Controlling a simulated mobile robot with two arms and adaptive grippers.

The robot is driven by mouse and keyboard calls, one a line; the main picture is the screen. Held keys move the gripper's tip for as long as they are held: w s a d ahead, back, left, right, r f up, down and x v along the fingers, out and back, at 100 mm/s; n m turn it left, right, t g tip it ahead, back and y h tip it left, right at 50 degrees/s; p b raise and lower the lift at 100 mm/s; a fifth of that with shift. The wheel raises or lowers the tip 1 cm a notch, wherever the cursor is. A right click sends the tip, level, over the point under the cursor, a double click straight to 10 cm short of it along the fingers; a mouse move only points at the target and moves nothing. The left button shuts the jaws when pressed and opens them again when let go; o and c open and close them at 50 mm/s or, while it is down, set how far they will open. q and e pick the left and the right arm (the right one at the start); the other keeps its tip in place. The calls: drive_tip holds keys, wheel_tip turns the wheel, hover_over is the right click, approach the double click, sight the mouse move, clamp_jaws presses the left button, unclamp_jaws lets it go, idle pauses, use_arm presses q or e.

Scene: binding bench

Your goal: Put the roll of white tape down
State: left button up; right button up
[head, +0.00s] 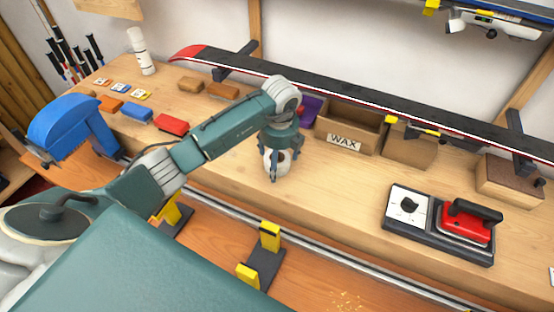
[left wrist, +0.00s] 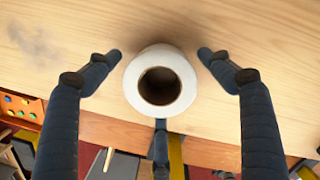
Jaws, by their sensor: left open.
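The roll of white tape (left wrist: 186,92) is in the middle of the left wrist view, its round hole facing the camera. It appears to rest on the wooden bench top, close to the front edge. My left gripper (left wrist: 160,56) is open around the roll, with a visible gap between the roll and the side fingers. A third finger shows below the roll, very near its rim. In the head view my left gripper (head: 274,170) points down at mid-bench and partly hides the roll. My right gripper is not in view.
A box marked WAX (head: 344,143) stands behind the gripper. A red iron (head: 466,222) sits on its base at the right. Coloured wax blocks (head: 137,112) lie at the left. A long ski (head: 350,100) spans the back. Bare bench lies right of the gripper.

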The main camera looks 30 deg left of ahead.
use_arm(q)
drive_tip(key=shift+r, duration=0.15)
drive_tip(key=shift+r, duration=0.15)
wheel_tip(320, 180, up, 12)
drive_tip(key=s+d+b, duration=0.1)
drive_tip(key=b, duration=0.2)
drive_tip(key=shift+f, duration=0.2)
